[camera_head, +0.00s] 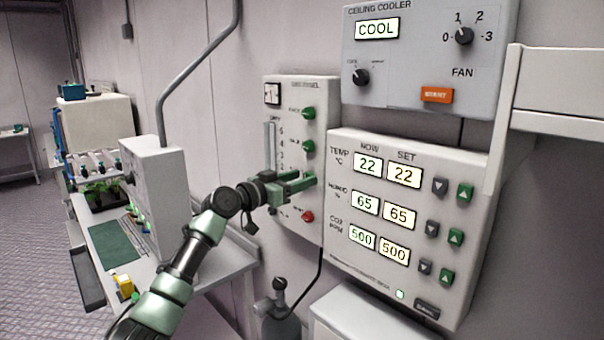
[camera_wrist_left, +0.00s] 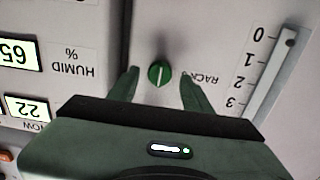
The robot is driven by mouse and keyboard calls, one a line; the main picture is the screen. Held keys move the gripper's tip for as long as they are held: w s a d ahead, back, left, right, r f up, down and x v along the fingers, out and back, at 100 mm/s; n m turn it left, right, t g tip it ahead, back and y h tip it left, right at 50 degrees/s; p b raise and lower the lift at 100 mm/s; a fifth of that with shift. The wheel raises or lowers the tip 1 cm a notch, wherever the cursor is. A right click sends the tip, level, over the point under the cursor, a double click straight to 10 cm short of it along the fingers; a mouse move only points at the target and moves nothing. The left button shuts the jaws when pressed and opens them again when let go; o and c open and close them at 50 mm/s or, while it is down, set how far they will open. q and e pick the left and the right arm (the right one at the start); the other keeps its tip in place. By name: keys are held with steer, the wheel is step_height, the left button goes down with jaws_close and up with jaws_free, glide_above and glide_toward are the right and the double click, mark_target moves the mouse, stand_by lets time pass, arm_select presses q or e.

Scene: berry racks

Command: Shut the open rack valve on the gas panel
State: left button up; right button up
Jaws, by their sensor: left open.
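The gas panel (camera_head: 285,92) is a pale wall box with a column of green valve knobs: a top knob (camera_head: 308,113), a middle knob (camera_head: 308,146), and a lower one largely hidden by my left gripper (camera_head: 306,183). In the left wrist view, upside down, a green knob (camera_wrist_left: 159,73) with a pale line running up and down sits between the spread fingertips of my left gripper (camera_wrist_left: 159,80). A label starting "RACK" is beside it, its number partly hidden. The fingers show gaps on both sides of the knob. My right gripper is not in view.
A red button (camera_head: 307,216) is below the knobs, and a flow tube (camera_head: 270,145) stands left of them. The climate panel (camera_head: 340,240) is close on the right, under the ceiling cooler box (camera_head: 420,75). A grey cabinet (camera_head: 165,200) stands on the left bench.

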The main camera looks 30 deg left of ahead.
arm_select(q)
steer(key=shift+w+d, duration=0.2)
steer(key=shift+w, duration=0.2)
steer(key=shift+c, duration=0.2)
jaws_close()
